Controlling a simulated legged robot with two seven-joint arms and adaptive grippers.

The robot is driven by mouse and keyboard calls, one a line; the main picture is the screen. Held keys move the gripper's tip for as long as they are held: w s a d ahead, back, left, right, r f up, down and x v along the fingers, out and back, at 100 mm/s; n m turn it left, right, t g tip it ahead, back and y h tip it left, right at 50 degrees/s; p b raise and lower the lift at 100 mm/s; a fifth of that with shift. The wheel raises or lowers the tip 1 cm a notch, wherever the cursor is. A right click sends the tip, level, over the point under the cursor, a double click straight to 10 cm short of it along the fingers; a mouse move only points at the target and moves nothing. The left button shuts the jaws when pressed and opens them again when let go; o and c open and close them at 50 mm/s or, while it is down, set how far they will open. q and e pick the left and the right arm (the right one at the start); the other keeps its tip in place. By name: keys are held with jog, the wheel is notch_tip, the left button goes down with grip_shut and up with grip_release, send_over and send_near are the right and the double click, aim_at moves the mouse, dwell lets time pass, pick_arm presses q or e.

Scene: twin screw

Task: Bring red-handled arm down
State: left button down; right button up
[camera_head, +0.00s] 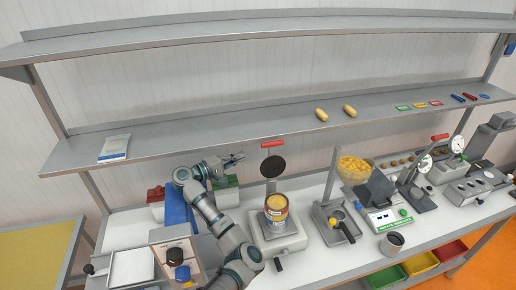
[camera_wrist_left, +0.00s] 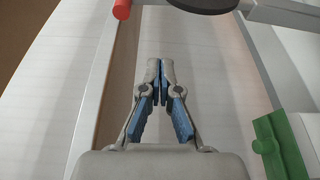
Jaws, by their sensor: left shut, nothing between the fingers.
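A red handle (camera_head: 272,144) tops a raised arm with a black round disc (camera_head: 273,166), above a yellow-and-red can (camera_head: 277,207) on a pale machine base (camera_head: 280,238). My left gripper (camera_head: 236,157) is shut and empty, to the left of the red handle and apart from it. In the left wrist view the shut fingertips (camera_wrist_left: 160,65) point towards the arm; the red handle's end (camera_wrist_left: 122,9) and the disc's edge (camera_wrist_left: 205,4) show at the top. My right gripper is not in view.
A green box (camera_wrist_left: 281,145) lies right of the left gripper in the wrist view. A shelf (camera_head: 220,122) runs above and behind the bench. Another red-handled device (camera_head: 439,137) stands further right. A tray with a black handle (camera_head: 343,231) sits right of the can.

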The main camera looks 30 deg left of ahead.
aim_at(272, 162)
pick_arm(q)
jog(key=a+b+x, duration=0.1)
jog(key=b+x, duration=0.1)
jog(key=x, duration=0.7)
jog(key=shift+s+d+r+p, duration=0.15)
jog(key=shift+s+d+p, duration=0.2)
jog(key=shift+d, duration=0.65)
jog(key=shift+s+d+r+p, duration=0.1)
jog(key=shift+s+d+p, duration=0.1)
jog(key=shift+s+d, duration=0.55)
